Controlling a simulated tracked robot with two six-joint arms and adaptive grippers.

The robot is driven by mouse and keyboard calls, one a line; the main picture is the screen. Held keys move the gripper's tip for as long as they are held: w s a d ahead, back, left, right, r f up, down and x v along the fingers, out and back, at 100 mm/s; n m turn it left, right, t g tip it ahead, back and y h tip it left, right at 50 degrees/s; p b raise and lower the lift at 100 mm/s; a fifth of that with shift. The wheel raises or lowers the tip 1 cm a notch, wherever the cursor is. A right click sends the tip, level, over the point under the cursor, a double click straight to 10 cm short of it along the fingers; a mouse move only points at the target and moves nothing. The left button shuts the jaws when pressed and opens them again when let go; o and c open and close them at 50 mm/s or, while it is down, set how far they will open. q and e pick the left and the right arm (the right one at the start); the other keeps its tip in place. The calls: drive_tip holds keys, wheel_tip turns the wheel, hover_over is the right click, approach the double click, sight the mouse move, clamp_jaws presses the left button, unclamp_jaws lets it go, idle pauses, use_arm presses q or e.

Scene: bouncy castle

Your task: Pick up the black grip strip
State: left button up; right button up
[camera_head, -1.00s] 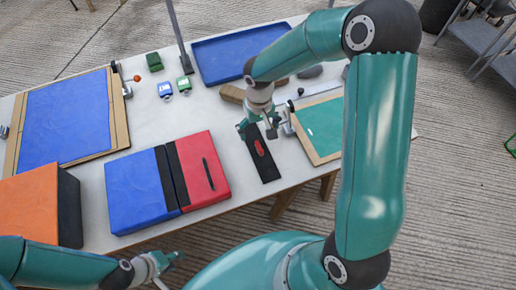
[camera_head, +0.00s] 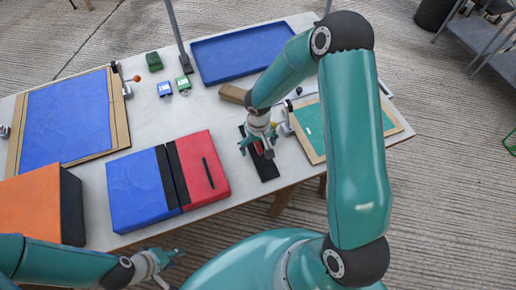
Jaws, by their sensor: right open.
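A flat black strip (camera_head: 267,173) lies on the table right of the red block, with a small red piece (camera_head: 258,147) on it. My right gripper (camera_head: 257,153) is open above this strip, its fingers on either side of the red piece and partly hiding both. I cannot tell whether it touches them. A thinner black strip (camera_head: 208,173) lies on top of the red block (camera_head: 201,160). I cannot tell which of the two is the grip strip. My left gripper (camera_head: 171,267) is open and empty near the table's front edge.
A blue block (camera_head: 136,190) adjoins the red block, and an orange block (camera_head: 28,204) stands at left. A green board (camera_head: 312,126) lies close right of my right gripper. A blue tray (camera_head: 235,57) and a wooden bar (camera_head: 232,94) lie behind.

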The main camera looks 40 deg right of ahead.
drive_tip(key=shift+s, duration=0.1)
clamp_jaws()
idle(0.5)
